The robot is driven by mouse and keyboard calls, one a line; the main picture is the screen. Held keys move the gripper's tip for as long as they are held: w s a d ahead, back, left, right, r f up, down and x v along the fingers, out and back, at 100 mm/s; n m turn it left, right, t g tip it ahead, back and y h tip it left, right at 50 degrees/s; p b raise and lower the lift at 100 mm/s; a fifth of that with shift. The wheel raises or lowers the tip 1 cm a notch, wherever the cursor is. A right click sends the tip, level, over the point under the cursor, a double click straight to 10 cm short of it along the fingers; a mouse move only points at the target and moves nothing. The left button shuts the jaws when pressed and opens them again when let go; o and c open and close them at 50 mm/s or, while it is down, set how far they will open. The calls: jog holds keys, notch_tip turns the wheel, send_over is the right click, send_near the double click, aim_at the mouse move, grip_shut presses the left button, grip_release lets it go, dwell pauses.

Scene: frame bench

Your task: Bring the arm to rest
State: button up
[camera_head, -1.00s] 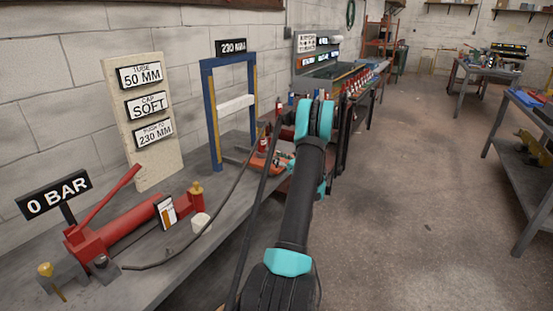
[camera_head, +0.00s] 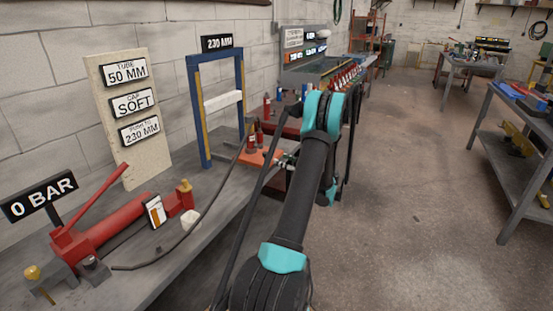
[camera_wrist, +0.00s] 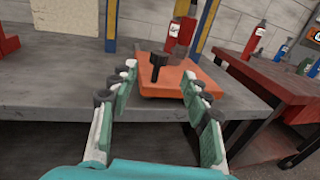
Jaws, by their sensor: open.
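My arm (camera_head: 300,195) reaches forward from the bottom of the head view, beside the front edge of the bench. My gripper (camera_wrist: 160,98) shows in the wrist view with its two fingers spread apart and nothing between them. It points toward the bench edge and an orange block (camera_wrist: 168,80) that lies on the bench beyond the fingertips. A dark knob-topped piece (camera_wrist: 158,64) stands at that block. In the head view the gripper is mostly hidden behind my arm.
A second bench (camera_wrist: 268,80) stands to the right in the wrist view. Open floor (camera_head: 410,190) lies right of my arm.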

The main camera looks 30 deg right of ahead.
jog(key=shift+s+d, duration=0.15)
jog(key=shift+s, duration=0.2)
dwell(0.3)
jog(key=w+a+r+n+g+y, duration=0.1)
jog(key=a+r+n+g, duration=0.2)
jog(key=a, duration=0.6)
jog(key=w+a+r+n+g, duration=0.15)
jog(key=a+n, duration=0.35)
jog(key=a, duration=0.5)
jog(key=s+a+n+g, duration=0.5)
jog(key=s+a+n, duration=0.2)
jog(key=a, duration=0.6)
jog(key=s+a+f+n+g+h, duration=0.25)
jog(key=s+a+n, duration=0.65)
jog(key=s, duration=0.5)
jog(key=s+f+n+g+h, duration=0.1)
jog(key=s+n+h, duration=0.3)
jog(key=s+n, duration=0.4)
jog(key=s+f, duration=0.1)
jog(key=s, duration=0.3)
jog(key=shift+s+a, duration=0.2)
jog(key=shift+a, duration=0.2)
